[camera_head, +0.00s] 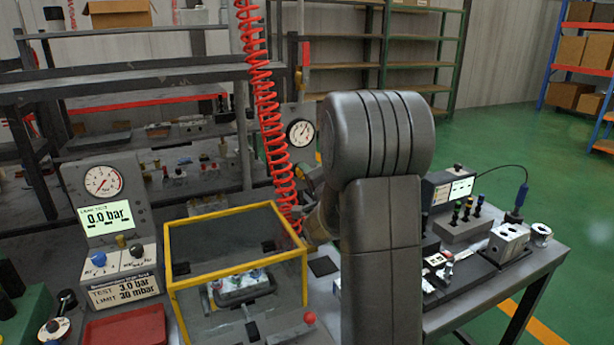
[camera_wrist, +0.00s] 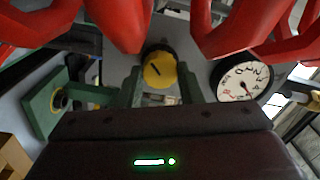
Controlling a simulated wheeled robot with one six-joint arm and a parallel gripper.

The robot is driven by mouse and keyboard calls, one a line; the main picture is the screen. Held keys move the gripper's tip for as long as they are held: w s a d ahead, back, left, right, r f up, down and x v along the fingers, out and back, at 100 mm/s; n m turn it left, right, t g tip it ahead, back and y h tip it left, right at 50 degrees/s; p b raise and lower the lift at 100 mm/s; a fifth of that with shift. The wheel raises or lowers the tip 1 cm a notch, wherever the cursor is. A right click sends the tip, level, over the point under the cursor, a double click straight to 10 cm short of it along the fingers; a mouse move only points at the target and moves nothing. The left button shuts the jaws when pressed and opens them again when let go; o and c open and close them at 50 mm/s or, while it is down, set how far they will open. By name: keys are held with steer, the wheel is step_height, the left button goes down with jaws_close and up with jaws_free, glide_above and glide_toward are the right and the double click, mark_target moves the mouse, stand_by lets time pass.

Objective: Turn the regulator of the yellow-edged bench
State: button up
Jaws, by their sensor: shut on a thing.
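The regulator knob (camera_wrist: 159,71) is round and yellow with a slanted dark mark, and shows in the wrist view between the two green fingers of my gripper (camera_wrist: 160,80). My gripper is shut on it. The same gauge (camera_head: 300,132) shows in the head view on a grey plate, left of my arm. The knob is hidden there. The yellow-edged bench carries a clear box with yellow edges (camera_head: 234,211); a grey valve block (camera_head: 242,287) lies inside it.
A red coiled hose (camera_head: 262,95) hangs close to my gripper, and red coils (camera_wrist: 120,20) fill the wrist view's top. A test display (camera_head: 107,218) reading 0.0 bar stands left. Another bench (camera_head: 541,262) with tools and blocks is at right. Green floor beyond is clear.

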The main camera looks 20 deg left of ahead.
stand_by(0.3)
steer(key=o, duration=1)
steer(key=shift+d, duration=0.1)
steer(key=b+v, duration=0.1)
steer(key=v, duration=1.2)
steer(key=shift+s+d, duration=0.2)
steer(key=shift+s, duration=0.1)
steer(key=p+x, duration=0.1)
steer(key=x, duration=1.2)
steer(key=shift+w+a, duration=0.3)
